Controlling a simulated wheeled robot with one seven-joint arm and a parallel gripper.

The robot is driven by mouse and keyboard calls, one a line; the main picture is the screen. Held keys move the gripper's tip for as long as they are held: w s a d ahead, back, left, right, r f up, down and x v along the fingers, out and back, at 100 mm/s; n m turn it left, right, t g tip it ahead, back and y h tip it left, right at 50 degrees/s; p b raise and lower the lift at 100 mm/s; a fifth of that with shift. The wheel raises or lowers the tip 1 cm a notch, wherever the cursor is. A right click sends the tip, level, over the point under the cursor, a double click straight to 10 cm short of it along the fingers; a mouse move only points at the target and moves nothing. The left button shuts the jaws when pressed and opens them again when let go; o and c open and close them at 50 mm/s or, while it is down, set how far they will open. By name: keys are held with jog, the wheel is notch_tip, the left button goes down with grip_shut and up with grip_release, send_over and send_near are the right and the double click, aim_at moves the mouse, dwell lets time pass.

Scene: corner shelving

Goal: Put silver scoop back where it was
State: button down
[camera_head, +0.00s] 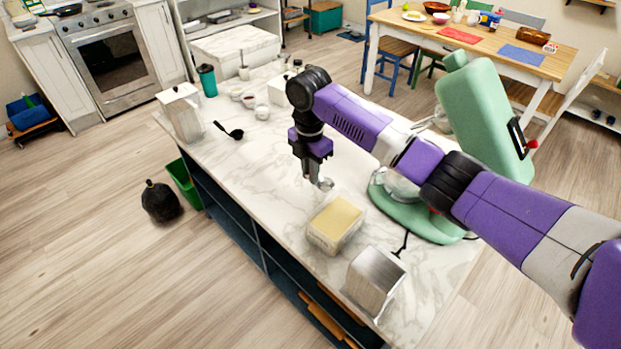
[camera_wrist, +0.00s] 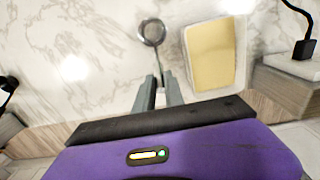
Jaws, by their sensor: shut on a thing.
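My gripper (camera_head: 314,174) points down over the marble counter and is shut on the silver scoop (camera_head: 325,184). In the wrist view the silver scoop (camera_wrist: 152,32) shows its round bowl ahead of the fingertips, with its handle running back between the fingers of my gripper (camera_wrist: 160,82). The scoop is close to the counter surface (camera_head: 270,190); I cannot tell whether it touches. Its handle is mostly hidden by the fingers in the head view.
A container with yellow contents (camera_head: 335,222) stands just in front of the scoop; it is right of it in the wrist view (camera_wrist: 211,55). A green stand mixer (camera_head: 480,115) is to the right. A metal box (camera_head: 374,280) stands nearer. A black ladle (camera_head: 229,131) lies left.

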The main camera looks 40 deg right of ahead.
jog(key=shift+f, duration=1.5)
jog(key=c, duration=1.4)
grip_release()
